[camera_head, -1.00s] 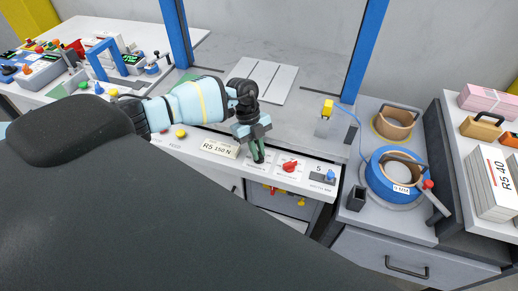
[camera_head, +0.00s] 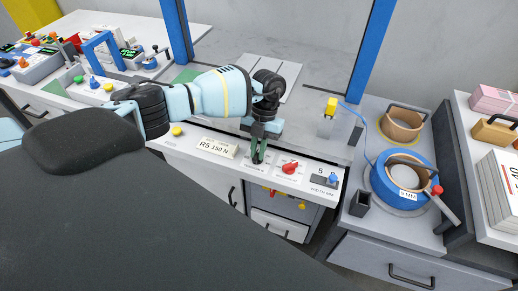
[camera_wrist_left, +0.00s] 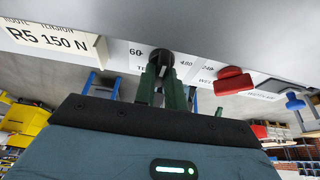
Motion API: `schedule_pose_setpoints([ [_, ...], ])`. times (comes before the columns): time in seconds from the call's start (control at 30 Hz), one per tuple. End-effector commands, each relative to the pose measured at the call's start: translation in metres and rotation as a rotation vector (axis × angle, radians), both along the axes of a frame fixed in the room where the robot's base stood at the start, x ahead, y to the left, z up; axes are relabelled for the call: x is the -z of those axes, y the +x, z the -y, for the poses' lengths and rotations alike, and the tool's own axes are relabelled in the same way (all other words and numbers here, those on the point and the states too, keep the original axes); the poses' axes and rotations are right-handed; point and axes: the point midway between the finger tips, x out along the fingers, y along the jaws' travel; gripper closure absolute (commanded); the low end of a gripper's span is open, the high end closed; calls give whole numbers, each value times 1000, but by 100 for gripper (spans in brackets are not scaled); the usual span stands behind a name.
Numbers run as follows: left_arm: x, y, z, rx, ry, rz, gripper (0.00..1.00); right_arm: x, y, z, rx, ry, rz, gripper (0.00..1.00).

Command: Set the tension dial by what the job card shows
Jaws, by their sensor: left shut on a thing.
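The job card (camera_head: 215,148) stands on the front panel and reads "R5 150 N". It also shows in the left wrist view (camera_wrist_left: 52,40), under the words route and tension. My left gripper (camera_head: 257,148) points down at the panel, right of the card. In the left wrist view its green fingers (camera_wrist_left: 161,84) are shut on the black tension dial (camera_wrist_left: 160,65). The scale beside the dial shows "60" on its left and other numbers on its right. The fingers hide part of the dial, and its exact setting is hard to read. My right gripper is not in view.
Right of the dial are a red knob (camera_head: 290,168) and a blue knob (camera_head: 333,178) by a display reading 5. A blue strap reel (camera_head: 381,176) lies further right. Blue uprights (camera_head: 369,50) rise behind the panel.

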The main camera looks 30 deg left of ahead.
Motion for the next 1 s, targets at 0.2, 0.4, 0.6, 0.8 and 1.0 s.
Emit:
schedule_pose_setpoints([
  [0.2, -1, 1, 1, 206, 2, 3, 100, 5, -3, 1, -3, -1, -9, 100],
  [0.4, -1, 1, 3, 392, 1, 4, 100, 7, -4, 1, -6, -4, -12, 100],
  [0.6, -1, 1, 3, 555, 2, 4, 100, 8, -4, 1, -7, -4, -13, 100],
  [0.8, -2, 1, 4, 675, 2, 4, 100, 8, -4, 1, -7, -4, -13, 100],
  [1.0, -2, 1, 4, 745, 2, 5, 100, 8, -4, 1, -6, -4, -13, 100],
])
